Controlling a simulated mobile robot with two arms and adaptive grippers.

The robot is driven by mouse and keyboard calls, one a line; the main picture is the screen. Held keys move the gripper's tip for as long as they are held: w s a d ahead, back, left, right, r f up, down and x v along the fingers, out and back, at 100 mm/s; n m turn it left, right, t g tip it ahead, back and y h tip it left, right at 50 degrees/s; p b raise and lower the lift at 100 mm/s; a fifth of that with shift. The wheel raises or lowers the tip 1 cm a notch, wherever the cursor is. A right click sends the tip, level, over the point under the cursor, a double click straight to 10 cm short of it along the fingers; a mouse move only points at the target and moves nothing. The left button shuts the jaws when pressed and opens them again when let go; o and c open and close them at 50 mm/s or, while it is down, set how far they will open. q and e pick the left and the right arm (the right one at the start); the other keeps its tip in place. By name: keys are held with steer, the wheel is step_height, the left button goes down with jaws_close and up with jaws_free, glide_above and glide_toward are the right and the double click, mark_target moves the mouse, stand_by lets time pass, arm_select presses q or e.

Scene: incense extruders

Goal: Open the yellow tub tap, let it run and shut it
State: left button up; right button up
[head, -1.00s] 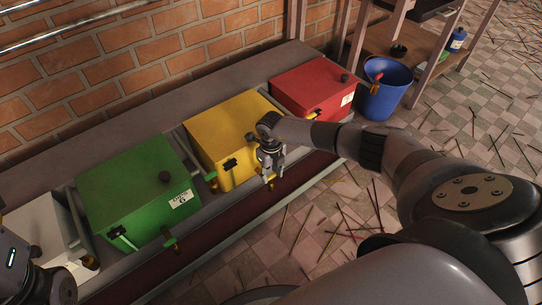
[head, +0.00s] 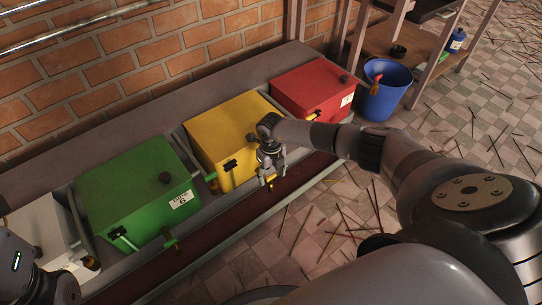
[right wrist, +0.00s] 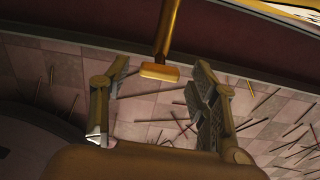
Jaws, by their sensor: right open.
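The yellow tub (head: 225,125) stands against the low wall ledge between the green and red tubs. Its brass-yellow tap (head: 271,187) sticks out at the front, beneath my right gripper (head: 272,180). My right gripper is open, its fingers pointing down around the tap area. In the right wrist view the tap's flat end (right wrist: 160,72) lies between the two spread fingers, apart from both. The tap's base is hidden behind my gripper. Only part of my left arm shows at the lower left; its fingers are out of frame.
The green tub (head: 140,195) and red tub (head: 312,88) flank the yellow one; a white tub (head: 38,225) is at the far left. A dark red trough (head: 225,225) runs along the front. A blue bucket (head: 384,95) stands right. Sticks litter the tiled floor.

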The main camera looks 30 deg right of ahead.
mark_target(271, 176)
steer(key=shift+r, duration=0.1)
step_height(271, 176, up, 12)
stand_by(0.5)
stand_by(0.5)
